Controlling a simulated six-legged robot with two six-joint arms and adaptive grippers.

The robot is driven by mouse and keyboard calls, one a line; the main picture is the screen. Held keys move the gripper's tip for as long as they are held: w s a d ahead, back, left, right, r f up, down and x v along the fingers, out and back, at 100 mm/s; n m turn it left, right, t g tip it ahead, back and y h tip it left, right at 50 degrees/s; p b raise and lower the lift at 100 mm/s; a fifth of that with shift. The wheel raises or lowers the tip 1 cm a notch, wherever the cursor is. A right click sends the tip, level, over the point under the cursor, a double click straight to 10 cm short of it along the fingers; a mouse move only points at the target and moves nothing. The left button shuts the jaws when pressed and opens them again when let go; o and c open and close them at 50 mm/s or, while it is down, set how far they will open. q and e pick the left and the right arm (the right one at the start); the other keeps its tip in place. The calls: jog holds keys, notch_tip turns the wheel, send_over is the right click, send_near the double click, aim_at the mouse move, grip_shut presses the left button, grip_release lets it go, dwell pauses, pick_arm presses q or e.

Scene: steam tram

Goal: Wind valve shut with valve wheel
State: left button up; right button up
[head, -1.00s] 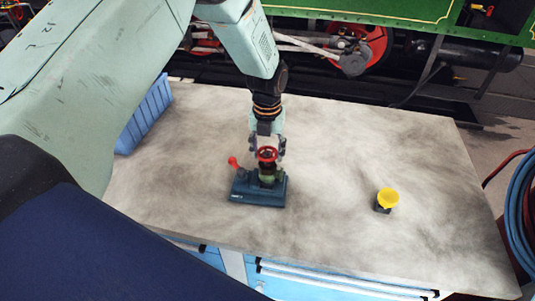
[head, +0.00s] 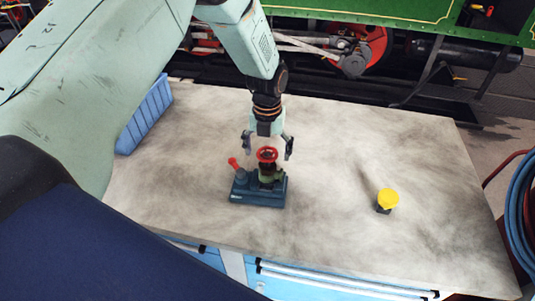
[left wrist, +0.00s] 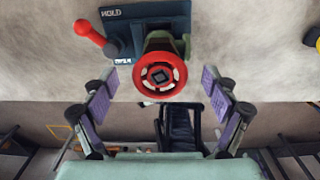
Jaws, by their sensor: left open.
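The red valve wheel (head: 267,154) sits on top of a green valve body (head: 267,175), which stands on a dark blue base (head: 258,191) on the workbench. A lever with a red knob (head: 233,163) sticks up at the left of the base. My left gripper (head: 267,146) is open, its fingers apart just above and behind the wheel and not touching it. In the left wrist view the wheel (left wrist: 160,76) lies between and slightly ahead of the spread fingertips (left wrist: 160,85). The base there (left wrist: 120,40) carries white lettering. My right gripper is not seen.
A yellow-topped button (head: 388,197) stands on the bench to the right. A blue bin (head: 147,114) stands at the back left edge. The bench top (head: 335,190) is otherwise clear. The green tram stands behind, and blue hoses hang at the far right.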

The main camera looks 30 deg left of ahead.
pick_arm(q)
jog(key=shift+r, duration=0.15)
jog(key=shift+r+p, duration=1.1)
jog(key=shift+r, duration=0.2)
jog(key=shift+r+p, duration=0.6)
jog(key=shift+r, duration=0.5)
jog(key=shift+c, duration=0.3)
